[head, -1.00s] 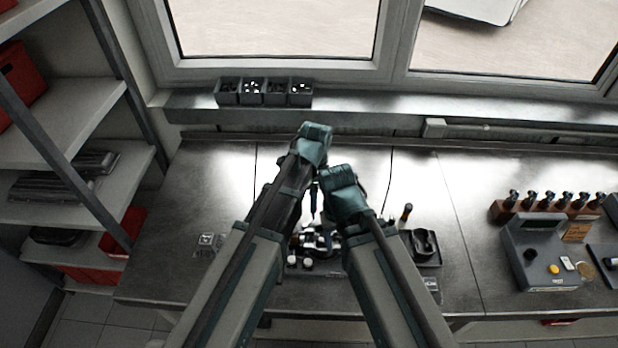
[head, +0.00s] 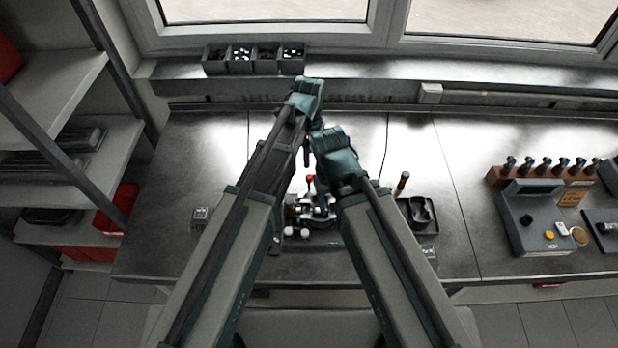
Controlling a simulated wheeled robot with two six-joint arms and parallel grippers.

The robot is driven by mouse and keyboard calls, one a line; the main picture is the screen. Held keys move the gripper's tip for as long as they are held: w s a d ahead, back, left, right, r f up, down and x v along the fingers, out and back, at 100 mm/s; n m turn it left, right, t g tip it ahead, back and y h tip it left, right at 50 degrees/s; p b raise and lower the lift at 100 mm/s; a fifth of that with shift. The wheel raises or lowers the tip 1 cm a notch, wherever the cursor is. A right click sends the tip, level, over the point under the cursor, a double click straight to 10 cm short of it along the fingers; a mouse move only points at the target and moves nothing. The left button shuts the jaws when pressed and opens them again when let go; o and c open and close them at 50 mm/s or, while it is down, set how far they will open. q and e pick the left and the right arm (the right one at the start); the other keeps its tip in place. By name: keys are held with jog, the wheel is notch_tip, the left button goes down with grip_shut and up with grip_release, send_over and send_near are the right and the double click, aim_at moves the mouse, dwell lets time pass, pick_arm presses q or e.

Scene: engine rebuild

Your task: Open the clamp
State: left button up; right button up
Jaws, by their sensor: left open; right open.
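The clamp (head: 315,205) is a small metal fixture on the bench in the middle of the head view, between my two forearms. What looks like its handle, with a red tip (head: 310,179), stands up from it. My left gripper (head: 307,156) is open and empty above and beyond the red tip, apart from it in the picture. My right gripper (head: 335,154) is open, just right of the left one, and mostly hidden by its own wrist. My forearms cover both sides of the fixture, so its jaws are hard to make out.
A black tray with a dark ring-shaped part (head: 421,211) lies right of the fixture, near an upright tool (head: 402,182). A grey device (head: 540,222) and a tool rack (head: 543,178) stand farther right. Small bins (head: 254,58) sit on the sill. The bench left of my arms is mostly clear.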

aim_at(309, 176)
pick_arm(q)
notch_tip(309, 176, down, 10)
jog(key=b, duration=0.9)
jog(key=shift+f, duration=0.1)
pick_arm(e)
notch_tip(309, 176, down, 10)
jog(key=shift+f, duration=0.1)
pick_arm(q)
jog(key=shift+c, duration=0.2)
grip_shut()
